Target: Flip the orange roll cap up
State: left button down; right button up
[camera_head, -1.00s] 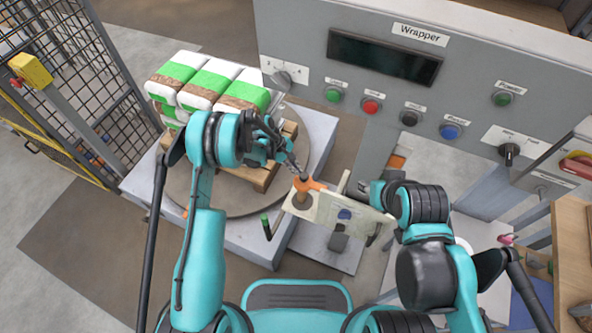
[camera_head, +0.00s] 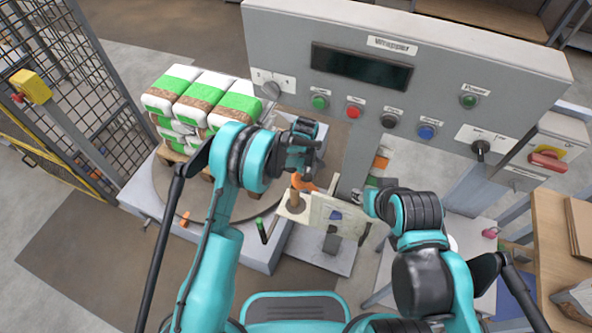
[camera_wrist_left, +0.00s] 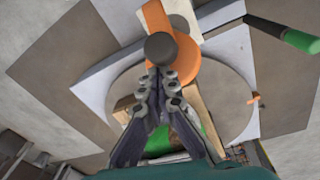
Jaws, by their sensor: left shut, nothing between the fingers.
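The orange roll cap (camera_head: 304,184) sits on top of a brown roll post (camera_head: 296,201) beside a beige panel. In the left wrist view the orange cap (camera_wrist_left: 154,17) has a long arm and a round part around a dark grey knob (camera_wrist_left: 160,48). My left gripper (camera_wrist_left: 162,76) is shut and empty, its tips right at the knob's edge; I cannot tell if they touch. In the head view my left gripper (camera_head: 307,171) is just above the cap and partly covers it. My right gripper (camera_head: 371,201) is at the panel's right edge; its fingers are too unclear to read.
The beige panel (camera_head: 325,214) stands between the grippers. A turntable (camera_head: 175,196) carries a pallet with stacked green-and-white bags (camera_head: 205,92). The grey Wrapper console (camera_head: 445,75) stands behind, and a mesh fence (camera_head: 75,100) at left.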

pick_arm(q)
jog(key=shift+s+d+r, duration=0.35)
jog(key=shift+d+r, duration=0.1)
jog(key=shift+d, duration=0.3)
jog(key=shift+s+d+r, duration=0.2)
jog(key=shift+s+d, duration=0.05)
jog(key=shift+d, duration=0.3)
jog(key=shift+s+d+r, duration=0.15)
jog(key=shift+s+d, duration=0.05)
jog(key=shift+d, duration=0.35)
